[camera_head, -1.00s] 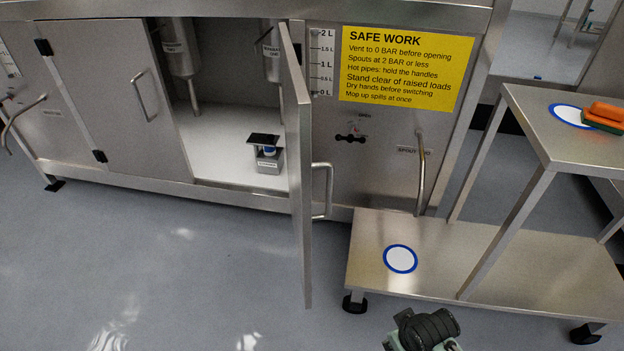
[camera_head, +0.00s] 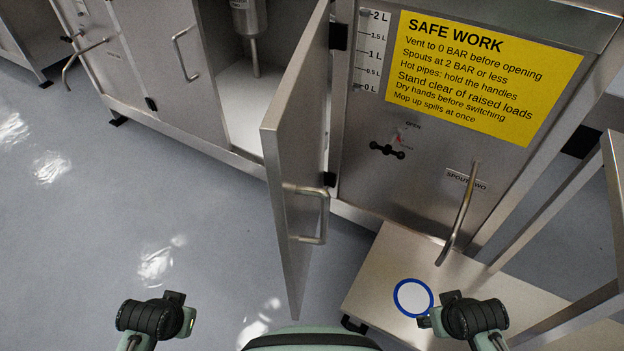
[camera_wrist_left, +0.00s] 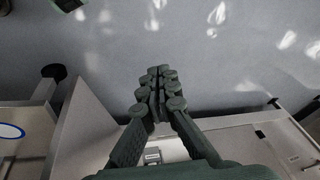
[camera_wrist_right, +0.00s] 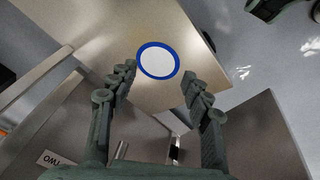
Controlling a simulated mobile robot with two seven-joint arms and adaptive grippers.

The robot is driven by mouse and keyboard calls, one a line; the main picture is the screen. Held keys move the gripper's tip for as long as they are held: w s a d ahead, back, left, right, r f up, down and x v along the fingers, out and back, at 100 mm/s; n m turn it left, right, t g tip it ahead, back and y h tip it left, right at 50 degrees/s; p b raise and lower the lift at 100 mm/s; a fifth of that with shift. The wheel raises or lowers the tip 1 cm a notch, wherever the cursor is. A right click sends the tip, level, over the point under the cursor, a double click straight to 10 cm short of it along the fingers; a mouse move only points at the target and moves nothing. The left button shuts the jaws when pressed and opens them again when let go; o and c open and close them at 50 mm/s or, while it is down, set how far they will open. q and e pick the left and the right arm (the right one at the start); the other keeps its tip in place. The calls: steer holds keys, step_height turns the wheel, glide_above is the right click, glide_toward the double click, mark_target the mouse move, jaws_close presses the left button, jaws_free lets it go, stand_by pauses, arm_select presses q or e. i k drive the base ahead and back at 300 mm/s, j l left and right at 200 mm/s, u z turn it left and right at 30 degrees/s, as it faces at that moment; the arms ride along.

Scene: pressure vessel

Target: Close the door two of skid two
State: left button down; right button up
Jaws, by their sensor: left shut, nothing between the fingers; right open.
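A grey metal door (camera_head: 302,150) with a bar handle (camera_head: 322,215) stands swung open from the cabinet, jutting toward me in the head view. Its hinges are on the right side of the opening, and I take it as door two. A grey panel, likely this door (camera_wrist_left: 84,135), shows in the left wrist view. My left gripper (camera_wrist_left: 160,76) is shut and empty, above the floor. My right gripper (camera_wrist_right: 158,72) is open and empty, above the low shelf with the blue-ringed disc. Neither gripper touches the door. The head view shows only my wrists, low on either side.
Left of the opening is a closed door (camera_head: 160,40) with its own handle. A yellow sign (camera_head: 485,75) and a spout pipe (camera_head: 460,215) are on the panel to the right. A low steel shelf (camera_head: 385,270) lies below the spout. The floor (camera_head: 90,215) at left is clear.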

mark_target(292, 127)
steer(key=k, duration=0.25)
steer(key=k+l+u, duration=0.1)
steer(key=l, duration=0.3)
steer(key=k+l+u, duration=0.1)
steer(key=l, duration=0.3)
steer(key=k+l, duration=0.1)
steer(key=l, duration=0.3)
steer(key=u, duration=0.05)
